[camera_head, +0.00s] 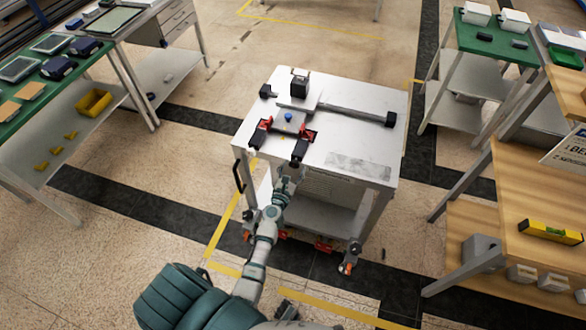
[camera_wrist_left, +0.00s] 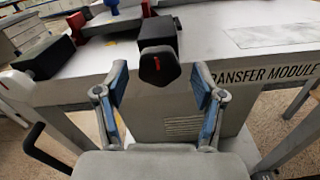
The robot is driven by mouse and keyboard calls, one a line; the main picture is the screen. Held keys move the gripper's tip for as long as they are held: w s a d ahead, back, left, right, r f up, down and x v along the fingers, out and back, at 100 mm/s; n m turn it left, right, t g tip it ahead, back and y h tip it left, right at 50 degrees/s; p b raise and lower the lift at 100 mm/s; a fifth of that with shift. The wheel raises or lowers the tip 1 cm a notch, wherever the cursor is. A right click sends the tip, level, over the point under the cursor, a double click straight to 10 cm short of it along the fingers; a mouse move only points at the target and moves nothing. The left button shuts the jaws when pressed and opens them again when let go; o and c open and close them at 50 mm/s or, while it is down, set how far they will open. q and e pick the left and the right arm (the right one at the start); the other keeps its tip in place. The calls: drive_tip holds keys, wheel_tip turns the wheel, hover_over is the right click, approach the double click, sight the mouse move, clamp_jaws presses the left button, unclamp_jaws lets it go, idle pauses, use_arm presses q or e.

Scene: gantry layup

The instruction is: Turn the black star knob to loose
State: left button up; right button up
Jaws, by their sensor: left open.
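The black star knob (camera_wrist_left: 158,68) faces me in the left wrist view, with a short red mark on its face. It sits on the front end of a black block (camera_wrist_left: 158,35) at the front edge of the white cart top; the block also shows in the head view (camera_head: 300,148). My left gripper (camera_wrist_left: 160,84) is open, its blue-padded fingers apart on either side of the knob's picture position. No contact with the knob is visible. In the head view the left gripper (camera_head: 289,172) is just in front of the knob, partly hiding it. My right gripper is not in view.
The white cart top (camera_head: 350,140) carries a second black block (camera_wrist_left: 42,57) with a white knob (camera_wrist_left: 15,84), red clamps (camera_head: 308,135), a blue knob (camera_head: 288,117) and a long bar (camera_head: 350,111). A black handle (camera_head: 238,177) sticks out left. Tables stand left and right.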

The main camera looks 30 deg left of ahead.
use_arm(q)
drive_tip(key=shift+r, duration=0.1)
drive_tip(key=v, duration=1.2)
drive_tip(key=s+d+f+m+g+h, duration=0.45)
drive_tip(key=d+f+m, duration=0.35)
drive_tip(key=f+m, duration=0.35)
drive_tip(key=s+d+f+m+g+h, duration=0.45)
drive_tip(key=d+f+m, duration=0.25)
drive_tip(key=f+m, duration=0.45)
drive_tip(key=s+a+f+m+g+y, duration=0.2)
drive_tip(key=s+f+m+g, duration=0.1)
drive_tip(key=s+f+m, duration=0.3)
drive_tip(key=s+a+f+m+g+y, duration=0.2)
drive_tip(key=s+f+m, duration=0.4)
drive_tip(key=s+m, duration=0.3)
drive_tip(key=s+g, duration=0.1)
drive_tip(key=s, duration=0.3)
drive_tip(key=shift+s+f+m+g, duration=0.3)
drive_tip(key=shift+f+m+g, duration=0.05)
drive_tip(key=shift+m+g, duration=0.05)
